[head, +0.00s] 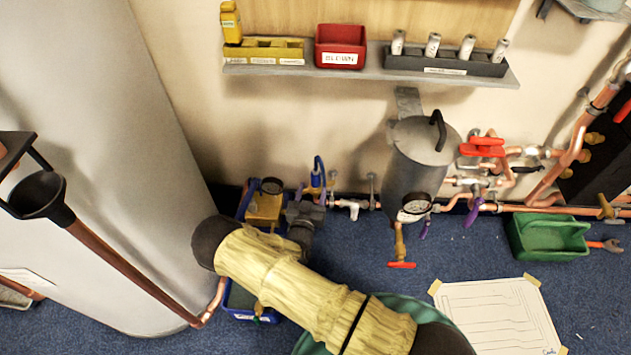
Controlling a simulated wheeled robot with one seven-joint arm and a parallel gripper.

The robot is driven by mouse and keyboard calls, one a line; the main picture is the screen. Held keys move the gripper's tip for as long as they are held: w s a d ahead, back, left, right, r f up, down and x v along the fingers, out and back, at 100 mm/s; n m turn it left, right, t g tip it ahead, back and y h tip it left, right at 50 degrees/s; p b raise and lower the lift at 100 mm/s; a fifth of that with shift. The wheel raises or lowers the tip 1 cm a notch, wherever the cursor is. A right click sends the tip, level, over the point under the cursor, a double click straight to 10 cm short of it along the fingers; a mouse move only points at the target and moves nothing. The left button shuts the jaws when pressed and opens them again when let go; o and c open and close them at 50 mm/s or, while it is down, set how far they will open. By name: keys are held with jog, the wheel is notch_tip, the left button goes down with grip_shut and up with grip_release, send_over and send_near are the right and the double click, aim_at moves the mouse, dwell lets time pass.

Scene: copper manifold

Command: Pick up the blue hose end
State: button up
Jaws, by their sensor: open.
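The blue hose end (319,172) is a small bright blue curved piece. It stands up by a small yellow part at the foot of the wall, left of the grey cylindrical tank. My gripper (304,210) is a dark grey shape just below and slightly left of the hose end, partly hidden behind my yellow-sleeved arm. It is open, and I see nothing held in it. The fingertips are small and hard to make out. I cannot tell how far apart in depth the gripper and hose end are.
A yellow unit with a gauge (265,207) is left of my gripper. The grey tank (414,165), copper pipes and red-handled valve (482,147) stand to the right. A shelf (370,75) with bins is above. A green bin (548,237) and paper sheet (497,317) lie on blue floor.

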aim_at(315, 183)
jog(key=shift+w+b, duration=0.3)
jog(key=w+b, duration=0.1)
jog(key=w, duration=0.1)
jog(key=w+d+b, duration=0.1)
jog(key=w, duration=0.1)
jog(key=shift+w+d+r, duration=0.1)
jog(key=shift+w+d, duration=0.1)
jog(key=shift+w, duration=0.05)
jog(key=shift+a+r, duration=0.1)
jog(key=shift+a, duration=0.1)
jog(key=shift+s, duration=0.1)
jog(key=c, duration=1.1)
